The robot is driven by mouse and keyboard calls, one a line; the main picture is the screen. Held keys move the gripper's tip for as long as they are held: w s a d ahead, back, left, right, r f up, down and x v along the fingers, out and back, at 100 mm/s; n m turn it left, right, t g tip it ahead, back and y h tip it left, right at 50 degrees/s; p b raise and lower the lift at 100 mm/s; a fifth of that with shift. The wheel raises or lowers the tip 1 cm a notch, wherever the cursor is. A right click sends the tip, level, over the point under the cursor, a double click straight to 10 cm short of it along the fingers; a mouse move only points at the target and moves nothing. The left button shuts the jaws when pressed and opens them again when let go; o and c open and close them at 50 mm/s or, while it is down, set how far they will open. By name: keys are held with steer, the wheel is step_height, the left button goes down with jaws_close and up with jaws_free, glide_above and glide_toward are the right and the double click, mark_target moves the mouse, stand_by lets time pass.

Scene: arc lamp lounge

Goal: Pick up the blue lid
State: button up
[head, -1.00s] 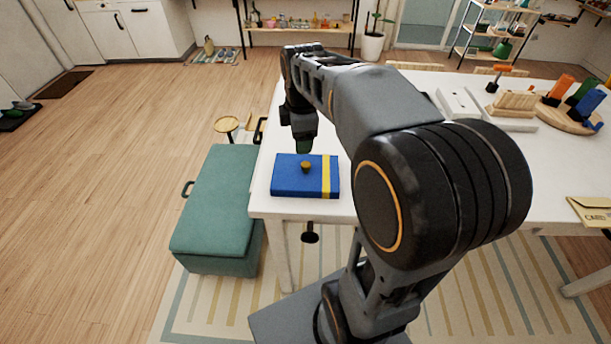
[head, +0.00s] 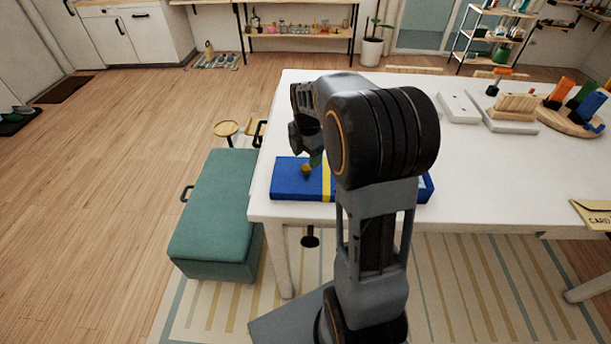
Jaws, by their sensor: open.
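The blue lid (head: 288,184) lies flat on the white table near its front left corner. It has a yellow stripe and a small brass-coloured knob (head: 306,171). My arm hides its right part. My gripper (head: 315,161) is open, low over the lid and close by the knob. Its fingers are mostly hidden, and I cannot tell whether they stand around the knob or beside it. A blue edge (head: 428,188), perhaps of an open box, shows to the right of my arm.
The white table (head: 480,180) is clear in the middle. Its right side holds a wooden rack (head: 514,105), a round stand (head: 562,117) with coloured pieces and an envelope (head: 593,213). A green bench (head: 213,208) stands left of the table.

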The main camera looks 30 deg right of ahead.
mark_target(306, 167)
steer(key=shift+a+f+p, duration=0.15)
steer(key=shift+f+p, duration=0.25)
steer(key=shift+f, duration=2.35)
steer(key=shift+c, duration=0.2)
steer(key=c, duration=1)
steer(key=shift+r, duration=0.15)
